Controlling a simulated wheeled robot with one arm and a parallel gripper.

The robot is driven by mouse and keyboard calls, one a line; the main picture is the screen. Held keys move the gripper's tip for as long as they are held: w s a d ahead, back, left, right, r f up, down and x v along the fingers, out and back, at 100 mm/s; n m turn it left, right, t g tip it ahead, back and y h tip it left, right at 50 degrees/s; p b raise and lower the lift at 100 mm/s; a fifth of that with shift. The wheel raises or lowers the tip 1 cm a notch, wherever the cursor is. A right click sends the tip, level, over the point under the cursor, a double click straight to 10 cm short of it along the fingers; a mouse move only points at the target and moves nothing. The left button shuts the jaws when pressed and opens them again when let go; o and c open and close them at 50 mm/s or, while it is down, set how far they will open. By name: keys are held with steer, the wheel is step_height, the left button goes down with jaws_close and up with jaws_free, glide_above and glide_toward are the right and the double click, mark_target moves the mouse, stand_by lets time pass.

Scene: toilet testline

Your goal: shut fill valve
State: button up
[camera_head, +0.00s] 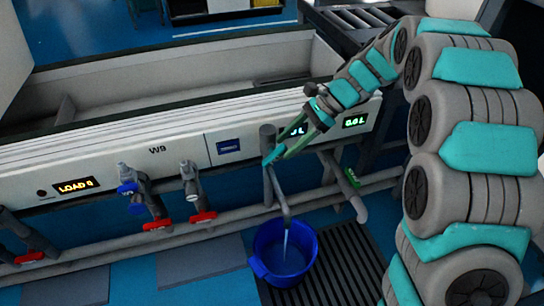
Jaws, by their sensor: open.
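A grey upright pipe (268,136) with a downward spout (283,203) stands at the front of the tank, right of centre. A thin pale stream runs from the spout into a blue bucket (283,252) on the floor. My gripper (279,154) is open, with its teal fingers close beside the top of this pipe; I cannot tell whether they touch it. The fill valve's handle is not clearly visible there, where the fingers cover part of the pipe. A green-handled valve (352,177) sits on another pipe to the right.
Left along the panel (155,160) are two valve stems with blue and red handles (157,224), (203,217). Amber "LOAD 0" (76,186) and green litre displays (355,121) are lit. A dark floor grate (335,265) lies right of the bucket.

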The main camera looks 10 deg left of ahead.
mark_target(273, 157)
steer(key=x, duration=0.6)
steer(key=shift+d, duration=0.1)
jaws_close()
stand_by(0.3)
